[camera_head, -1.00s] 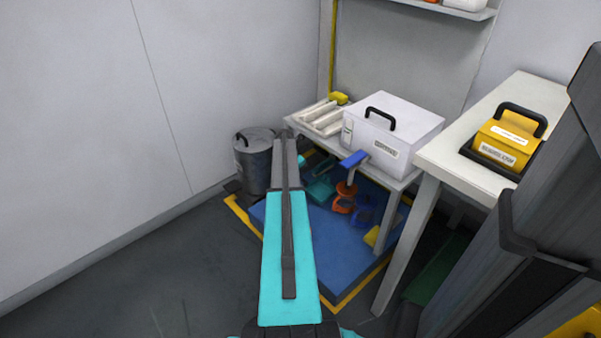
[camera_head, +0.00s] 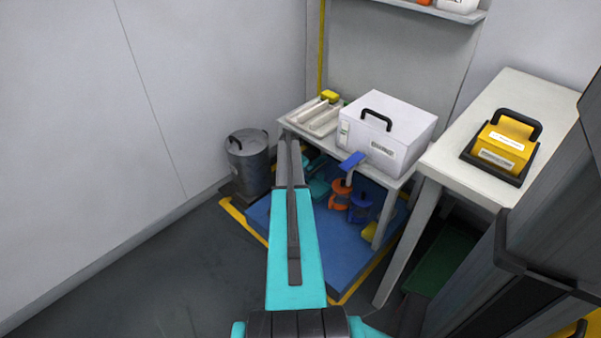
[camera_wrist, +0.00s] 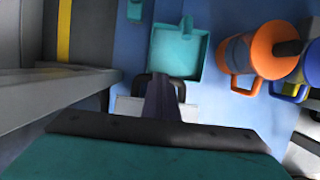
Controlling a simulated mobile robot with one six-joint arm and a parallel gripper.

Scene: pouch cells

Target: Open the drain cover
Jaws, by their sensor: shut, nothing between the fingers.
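My gripper (camera_wrist: 164,98) shows in the wrist view with its dark fingers together and nothing between them. Just beyond and partly behind the fingers is a pale plate (camera_wrist: 128,106) with a black loop handle (camera_wrist: 150,79). It seems to lie at the blue mat, and I cannot tell for sure that it is the drain cover. The fingers overlap the handle in the picture; whether they touch it cannot be told. In the head view my teal arm reaches toward the low table, and the gripper and the plate are hidden.
A blue mat (camera_head: 330,240) holds a teal scoop (camera_wrist: 176,52), an orange item (camera_head: 340,194) and a blue item (camera_head: 360,207). The low table (camera_head: 302,124) carries a white box (camera_head: 385,134). A grey bin (camera_head: 249,160) stands left. Floor at left is clear.

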